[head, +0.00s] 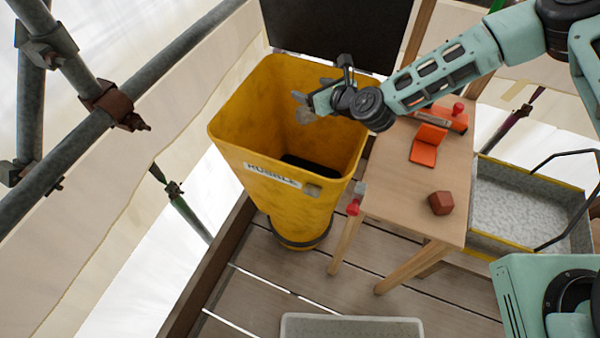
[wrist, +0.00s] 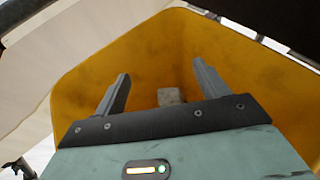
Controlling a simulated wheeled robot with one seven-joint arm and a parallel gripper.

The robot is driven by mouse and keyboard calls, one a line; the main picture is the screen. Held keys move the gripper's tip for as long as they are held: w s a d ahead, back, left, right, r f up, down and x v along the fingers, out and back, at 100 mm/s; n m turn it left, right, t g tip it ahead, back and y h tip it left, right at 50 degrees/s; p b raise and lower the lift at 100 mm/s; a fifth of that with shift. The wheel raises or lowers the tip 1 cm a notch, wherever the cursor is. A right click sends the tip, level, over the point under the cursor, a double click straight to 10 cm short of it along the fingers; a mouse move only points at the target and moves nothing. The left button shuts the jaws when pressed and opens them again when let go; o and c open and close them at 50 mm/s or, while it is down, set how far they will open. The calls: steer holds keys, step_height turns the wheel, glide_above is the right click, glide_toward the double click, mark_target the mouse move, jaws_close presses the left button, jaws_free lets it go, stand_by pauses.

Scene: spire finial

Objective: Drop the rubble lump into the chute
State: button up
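The chute is a yellow bin-like hopper (head: 255,135) with a "RUBBLE" label; its yellow inner walls also fill the wrist view (wrist: 150,55). My gripper (head: 306,100) is over the chute's mouth, fingers pointing into it. In the wrist view the two fingers (wrist: 161,75) are wide apart. A small grey lump (wrist: 170,96), which looks like the rubble lump, shows between and beyond them, touching neither finger. In the head view the grey lump (head: 305,116) shows just below the fingertips, inside the outline of the mouth. How far below the gripper it is, I cannot tell exactly.
A wooden table (head: 400,180) stands right of the chute, bearing a red-brown block (head: 441,203) and an orange tool (head: 428,145). A grey-lined tray (head: 520,205) is further right. Scaffold poles (head: 130,90) run along the left. A pale tray (head: 350,326) lies on the plank floor.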

steer(key=shift+d, duration=0.1)
steer(key=b+v, duration=0.3)
steer(key=v, duration=1.4)
steer(key=shift+s+r, duration=0.15)
